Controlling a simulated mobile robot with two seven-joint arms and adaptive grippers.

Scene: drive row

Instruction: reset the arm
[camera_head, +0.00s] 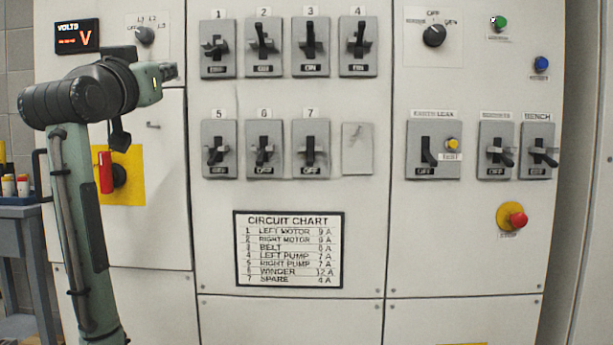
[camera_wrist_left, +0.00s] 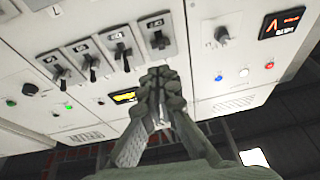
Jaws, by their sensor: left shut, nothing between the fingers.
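My left arm rises at the left of the head view and bends at the top. Its left gripper (camera_head: 170,73) points right, in front of the panel, left of breaker 1 (camera_head: 217,48). The left gripper also shows in the left wrist view (camera_wrist_left: 160,76). It is shut and empty, with no switch between its fingers. My right gripper is in neither view.
The panel carries numbered breakers such as breaker 7 (camera_head: 310,150), a circuit chart (camera_head: 288,249), a red rotary handle (camera_head: 107,173) on a yellow plate and a red stop button (camera_head: 516,217). A blue-grey cart (camera_head: 22,212) stands at the left edge.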

